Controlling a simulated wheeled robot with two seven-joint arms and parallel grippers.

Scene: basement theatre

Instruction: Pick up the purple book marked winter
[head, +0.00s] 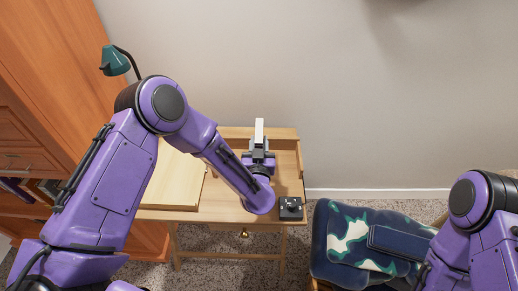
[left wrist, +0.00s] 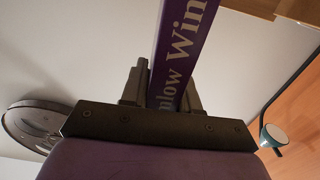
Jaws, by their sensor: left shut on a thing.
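The purple book (left wrist: 182,45) shows in the left wrist view as a narrow purple spine with pale letters, "nlow" and "Win" readable. It stands between the two fingers of my left gripper (left wrist: 163,92), which is shut on it. In the head view my left gripper (head: 259,158) is over the back of the desk, with the book's pale edge (head: 259,130) pointing up toward the wall. Most of the book's cover is hidden in both views. My right arm shows at the lower right of the head view, but its gripper is out of sight.
The wooden desk (head: 226,210) carries a pale board (head: 172,180) and a small black device (head: 290,207). A teal lamp (head: 115,61) and an orange wood cabinet (head: 50,90) are at left. A blue patterned armchair (head: 350,240) stands at right. The wall behind is bare.

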